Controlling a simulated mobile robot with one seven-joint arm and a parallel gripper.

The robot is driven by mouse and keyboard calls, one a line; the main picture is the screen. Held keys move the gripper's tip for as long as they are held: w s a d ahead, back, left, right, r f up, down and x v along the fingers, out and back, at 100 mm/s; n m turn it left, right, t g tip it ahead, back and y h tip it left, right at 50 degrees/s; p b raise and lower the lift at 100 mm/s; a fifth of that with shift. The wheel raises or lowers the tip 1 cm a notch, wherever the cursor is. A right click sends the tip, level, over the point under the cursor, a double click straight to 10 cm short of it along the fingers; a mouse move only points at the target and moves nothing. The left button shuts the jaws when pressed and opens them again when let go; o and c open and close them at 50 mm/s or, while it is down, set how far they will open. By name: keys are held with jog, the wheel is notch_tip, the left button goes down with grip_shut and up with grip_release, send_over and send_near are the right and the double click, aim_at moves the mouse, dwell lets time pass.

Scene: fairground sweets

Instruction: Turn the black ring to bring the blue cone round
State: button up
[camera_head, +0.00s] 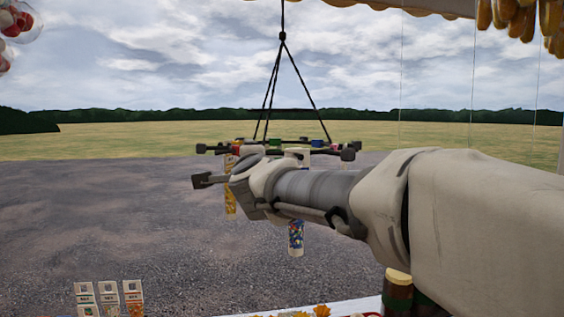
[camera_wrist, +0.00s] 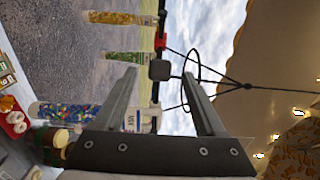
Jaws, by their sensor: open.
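The black ring (camera_head: 325,150) hangs level from dark cords, with blocky knobs on its rim; my arm covers part of it. In the wrist view, turned sideways, a knob of the ring (camera_wrist: 160,70) shows in the gap between my fingertips; I cannot tell how far beyond them it is. The blue cone (camera_head: 296,238), a clear tube of blue sweets, hangs below my forearm; it also shows at the left of the wrist view (camera_wrist: 65,113). A yellow cone (camera_head: 230,197) hangs behind my gripper (camera_head: 203,181). My gripper is open and empty.
A green cone (camera_wrist: 125,56) and a yellow one hang in the wrist view. Small labelled boxes (camera_head: 108,297) and a brown jar (camera_head: 398,290) stand on the counter at the bottom. Left of the ring is open.

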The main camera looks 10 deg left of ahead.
jog(key=v, duration=0.6)
jog(key=shift+s, duration=0.25)
jog(key=shift+d, duration=0.2)
jog(key=s+d+f+n+g+h, duration=0.3)
jog(key=s+d+f+n+g, duration=0.2)
jog(key=s+d+f, duration=0.6)
jog(key=s+d+f+n+g+h, duration=0.4)
jog(key=s+d+f+n+g, duration=0.2)
jog(key=s+d+f, duration=0.6)
jog(key=d+f+n, duration=0.2)
jog(key=d+f, duration=0.3)
jog(key=d, duration=0.3)
jog(key=shift+d, duration=0.3)
